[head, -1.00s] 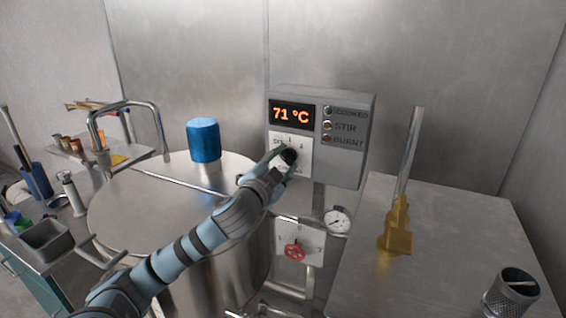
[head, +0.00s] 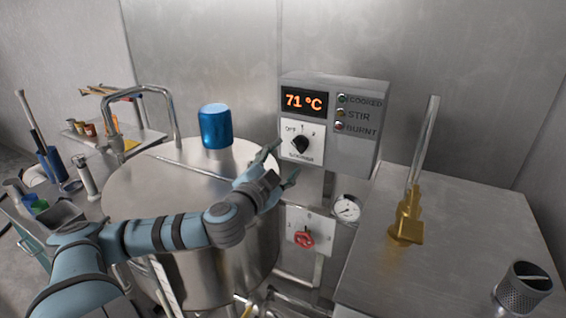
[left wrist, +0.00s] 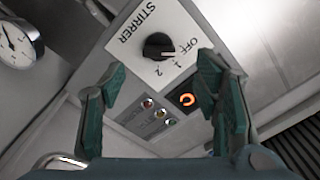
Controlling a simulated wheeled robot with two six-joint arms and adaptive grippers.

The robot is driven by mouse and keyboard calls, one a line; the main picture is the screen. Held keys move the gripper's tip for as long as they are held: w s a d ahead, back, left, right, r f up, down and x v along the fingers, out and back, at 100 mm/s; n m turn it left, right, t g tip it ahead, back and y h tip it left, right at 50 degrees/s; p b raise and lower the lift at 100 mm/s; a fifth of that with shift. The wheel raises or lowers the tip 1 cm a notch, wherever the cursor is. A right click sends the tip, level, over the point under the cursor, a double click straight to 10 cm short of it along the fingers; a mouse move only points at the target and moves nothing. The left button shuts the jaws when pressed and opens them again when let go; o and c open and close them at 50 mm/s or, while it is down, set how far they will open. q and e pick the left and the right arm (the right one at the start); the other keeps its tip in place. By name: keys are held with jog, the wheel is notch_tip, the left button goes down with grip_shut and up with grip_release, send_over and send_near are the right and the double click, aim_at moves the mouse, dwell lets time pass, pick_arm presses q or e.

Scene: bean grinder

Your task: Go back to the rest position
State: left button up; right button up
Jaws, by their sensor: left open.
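My left gripper (head: 282,165) is open and empty in the head view, just below and left of the black stirrer knob (head: 300,144). The knob sits on a white plate on the grey control box (head: 357,150), whose display (head: 304,101) reads 71 °C. In the left wrist view, the open fingers (left wrist: 153,100) stand apart with the knob (left wrist: 158,46) beyond them, not touching it. The knob's white mark points near the 1. My right gripper is not in view.
A large steel kettle (head: 150,195) with a blue motor cap (head: 215,127) stands under my left arm. A brass fitting (head: 407,225) and a perforated metal cylinder (head: 522,288) stand on the right counter.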

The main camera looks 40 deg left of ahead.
pick_arm(q)
jog(key=shift+s+d, duration=0.35)
jog(key=shift+s, duration=0.2)
